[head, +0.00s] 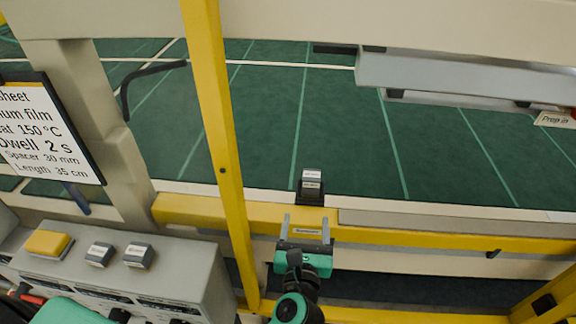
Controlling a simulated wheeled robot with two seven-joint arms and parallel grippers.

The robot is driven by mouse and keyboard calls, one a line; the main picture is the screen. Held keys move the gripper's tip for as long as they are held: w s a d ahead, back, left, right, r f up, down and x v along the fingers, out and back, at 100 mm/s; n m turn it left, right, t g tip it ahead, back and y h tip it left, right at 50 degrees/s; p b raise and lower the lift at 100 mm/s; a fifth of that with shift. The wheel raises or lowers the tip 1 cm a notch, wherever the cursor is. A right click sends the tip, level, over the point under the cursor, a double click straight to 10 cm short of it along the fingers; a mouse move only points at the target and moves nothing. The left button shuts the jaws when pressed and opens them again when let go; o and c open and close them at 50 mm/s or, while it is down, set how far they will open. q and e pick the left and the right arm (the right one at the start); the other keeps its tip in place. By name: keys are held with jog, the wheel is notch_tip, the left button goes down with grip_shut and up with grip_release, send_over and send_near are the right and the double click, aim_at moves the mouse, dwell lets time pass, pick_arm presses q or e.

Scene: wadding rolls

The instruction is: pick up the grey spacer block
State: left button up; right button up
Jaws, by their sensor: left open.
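A small grey block (312,176) with a pale top sits in a dark holder (309,197) on the ledge at the middle of the head view. Its lettering is too small to read surely, but it looks like the spacer block. My left gripper (306,222) is just in front of it, nearer to me. Its two fingers are open and point toward the block, with a gap between them and the block. A small lettered plate (306,232) shows between the fingers. My right gripper is out of view.
A yellow post (215,130) stands left of the gripper, and a yellow rail (420,238) runs across below the ledge. A grey console (190,285) with a yellow button (48,243) is at lower left. A sign (45,130) hangs above it. Green floor lies beyond.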

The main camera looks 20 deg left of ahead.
aim_at(311, 185)
pick_arm(q)
jog(key=shift+w+a+r, duration=0.1)
jog(key=shift+w+r, duration=0.1)
jog(key=shift+r, duration=0.1)
jog(key=w, duration=0.1)
jog(key=w+p, duration=0.1)
jog(key=w, duration=0.1)
jog(key=w+p, duration=0.1)
jog(key=shift+w+r, duration=0.4)
jog(key=shift+w+a+f+p, duration=0.1)
jog(key=shift+w+a+p, duration=0.15)
jog(key=shift+w, duration=0.35)
jog(key=shift+w+a+f+p, duration=0.1)
jog(key=shift+w+p, duration=0.1)
jog(key=shift+w, duration=0.35)
jog(key=shift+w+r, duration=0.1)
jog(key=shift+w, duration=0.15)
jog(key=w+p, duration=0.2)
jog(key=w+a, duration=0.1)
jog(key=w, duration=0.1)
jog(key=shift+r+p, duration=0.3)
jog(key=shift+p, duration=0.1)
jog(key=shift+w, duration=0.35)
jog(key=shift+f, duration=0.1)
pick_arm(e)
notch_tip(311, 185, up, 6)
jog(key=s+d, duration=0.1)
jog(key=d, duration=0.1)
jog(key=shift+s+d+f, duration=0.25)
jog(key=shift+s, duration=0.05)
